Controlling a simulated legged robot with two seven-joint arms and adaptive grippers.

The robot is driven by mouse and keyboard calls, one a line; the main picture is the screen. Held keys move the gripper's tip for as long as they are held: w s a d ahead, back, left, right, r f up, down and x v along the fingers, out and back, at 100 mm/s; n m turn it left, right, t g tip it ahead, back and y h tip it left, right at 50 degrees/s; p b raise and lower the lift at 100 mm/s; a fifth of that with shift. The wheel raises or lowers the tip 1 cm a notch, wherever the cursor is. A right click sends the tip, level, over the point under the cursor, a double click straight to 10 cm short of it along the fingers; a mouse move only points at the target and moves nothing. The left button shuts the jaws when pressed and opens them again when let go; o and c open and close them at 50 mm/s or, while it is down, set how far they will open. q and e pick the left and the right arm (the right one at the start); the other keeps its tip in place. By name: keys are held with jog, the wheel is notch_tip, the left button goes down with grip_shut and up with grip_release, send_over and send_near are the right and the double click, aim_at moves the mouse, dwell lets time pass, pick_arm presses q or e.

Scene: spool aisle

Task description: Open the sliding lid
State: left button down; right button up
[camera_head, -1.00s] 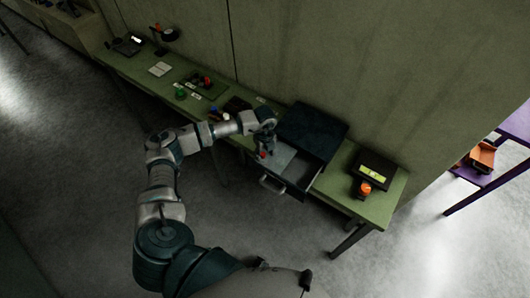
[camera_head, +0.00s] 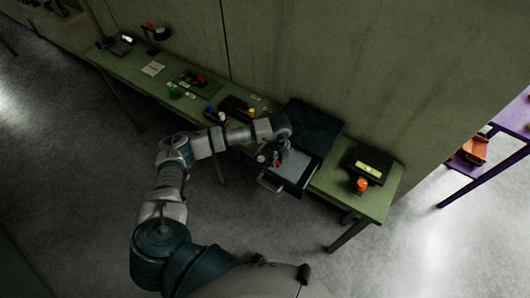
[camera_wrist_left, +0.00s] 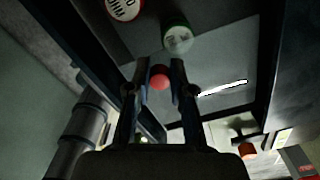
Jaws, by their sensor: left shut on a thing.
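An open drawer, with its front handle (camera_head: 269,185), sticks out of a dark cabinet (camera_head: 312,125) on the green bench. A pale grey sliding lid (camera_head: 298,164) covers the right part of the drawer. My left gripper (camera_head: 277,162) reaches down over the drawer. In the left wrist view its fingers are shut on a red ball knob (camera_wrist_left: 160,80). A white-and-green round container (camera_wrist_left: 178,39) and a round container with a red-and-white lettered top (camera_wrist_left: 123,7) lie beyond the knob, in the uncovered part. My right gripper is not in view.
A black device with a yellow-green display (camera_head: 369,167) and an orange knob (camera_head: 361,186) stand right of the cabinet. Small coloured items and a lamp (camera_head: 158,32) stand along the bench at left. Open floor lies in front.

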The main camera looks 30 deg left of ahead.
aim_at(281, 166)
pick_arm(q)
jog(key=shift+d+r, duration=0.1)
jog(key=shift+d, duration=0.85)
jog(key=c, duration=1)
grip_release()
jog(key=shift+s, duration=0.1)
notch_tip(281, 166, up, 12)
jog(key=shift+a+f, duration=0.1)
